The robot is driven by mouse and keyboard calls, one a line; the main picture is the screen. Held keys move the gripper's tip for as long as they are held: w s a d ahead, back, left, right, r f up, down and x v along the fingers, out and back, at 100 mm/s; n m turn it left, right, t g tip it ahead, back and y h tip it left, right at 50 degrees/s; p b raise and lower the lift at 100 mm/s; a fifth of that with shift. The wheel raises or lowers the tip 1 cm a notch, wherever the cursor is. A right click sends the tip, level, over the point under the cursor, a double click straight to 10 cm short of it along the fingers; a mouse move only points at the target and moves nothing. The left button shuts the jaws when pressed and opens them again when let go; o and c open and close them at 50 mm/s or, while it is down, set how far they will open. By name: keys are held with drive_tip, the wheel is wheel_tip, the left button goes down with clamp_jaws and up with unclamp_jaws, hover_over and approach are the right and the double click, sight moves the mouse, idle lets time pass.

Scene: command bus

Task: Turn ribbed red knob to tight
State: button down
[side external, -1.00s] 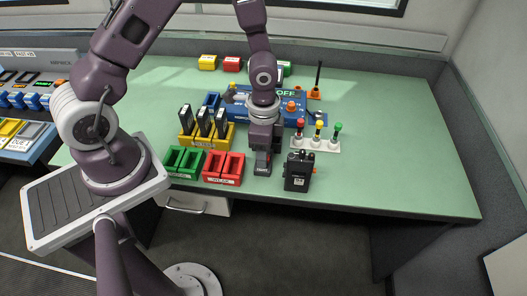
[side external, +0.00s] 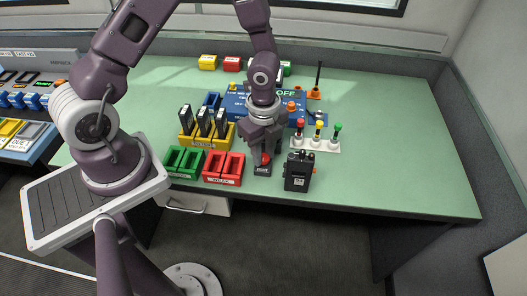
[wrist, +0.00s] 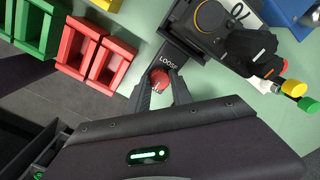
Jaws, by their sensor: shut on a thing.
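The red knob (side external: 265,159) stands on a small dark base (side external: 263,171) near the front edge of the table. It also shows in the wrist view (wrist: 158,80), where its ribs are too small to make out clearly. My gripper (side external: 265,157) points down at the knob, with one finger on each side. In the wrist view the two fingertips (wrist: 160,84) flank the knob and are shut on it. No pointer or TIGHT mark is readable.
Red bins (side external: 223,168) and green bins (side external: 184,161) stand close at left. A black box (side external: 299,171) stands close at right. Behind are a blue panel (side external: 235,104) and a white rack with coloured caps (side external: 318,143). The table's right side is clear.

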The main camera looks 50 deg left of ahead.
sight(264, 157)
drive_tip(key=shift+m, duration=0.3)
drive_tip(key=c, duration=1.1)
unclamp_jaws()
wheel_tip(264, 157, up, 7)
drive_tip(key=shift+r, duration=0.1)
